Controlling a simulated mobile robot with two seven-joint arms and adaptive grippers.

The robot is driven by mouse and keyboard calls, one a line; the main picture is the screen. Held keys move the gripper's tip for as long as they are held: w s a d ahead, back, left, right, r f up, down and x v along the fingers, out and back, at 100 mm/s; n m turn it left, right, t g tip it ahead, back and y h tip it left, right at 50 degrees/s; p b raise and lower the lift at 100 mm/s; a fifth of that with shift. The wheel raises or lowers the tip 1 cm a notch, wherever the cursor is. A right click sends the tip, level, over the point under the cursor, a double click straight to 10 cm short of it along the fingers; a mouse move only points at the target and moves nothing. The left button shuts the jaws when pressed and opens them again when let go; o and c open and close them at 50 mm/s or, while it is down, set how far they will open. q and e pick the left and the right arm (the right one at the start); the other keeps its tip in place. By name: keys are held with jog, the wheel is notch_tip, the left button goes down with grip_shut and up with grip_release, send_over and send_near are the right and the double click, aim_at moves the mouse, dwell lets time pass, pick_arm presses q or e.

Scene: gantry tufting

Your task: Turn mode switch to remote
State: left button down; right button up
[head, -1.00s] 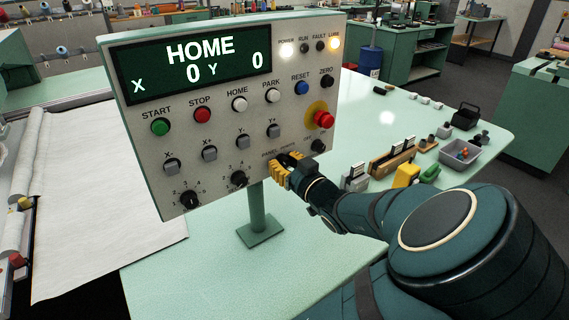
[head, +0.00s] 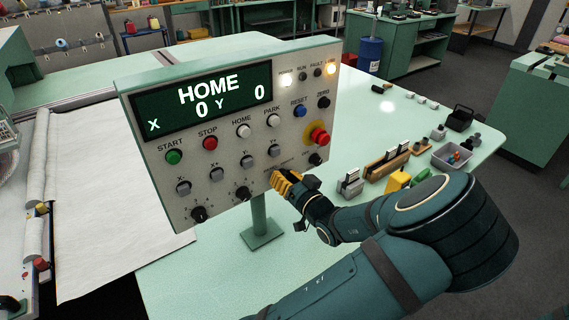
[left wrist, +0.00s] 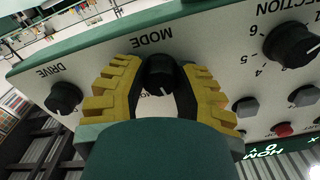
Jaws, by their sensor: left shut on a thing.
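The mode switch (left wrist: 159,76) is a black rotary knob under the MODE label, on the pale face of the control panel (head: 222,160). In the left wrist view the panel lettering appears upside down. My left gripper (left wrist: 160,82) has one yellow ridged finger on each side of the knob and is shut on it. In the head view my left gripper (head: 285,186) is at the panel's lower right and covers the switch. My right gripper is not in view.
A drive knob (left wrist: 63,97) and a selection knob (left wrist: 291,44) flank the mode switch. A red emergency button (head: 319,137) sits above the gripper. The display (head: 203,105) reads HOME, X 0, Y 0. Small tools and a grey bin (head: 455,160) lie on the table right of the panel.

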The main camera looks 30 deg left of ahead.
pick_arm(q)
jog(key=m+p, duration=0.5)
jog(key=p, duration=0.1)
jog(key=shift+r, duration=0.2)
jog(key=shift+m+p, duration=0.95)
jog(key=shift+m, duration=0.25)
jog(key=shift+f+m+p, duration=0.15)
jog(key=shift+m+p, duration=0.3)
jog(key=shift+m, duration=0.25)
jog(key=c, duration=0.6)
grip_release()
jog(key=shift+a, duration=0.1)
jog(key=shift+d, duration=0.2)
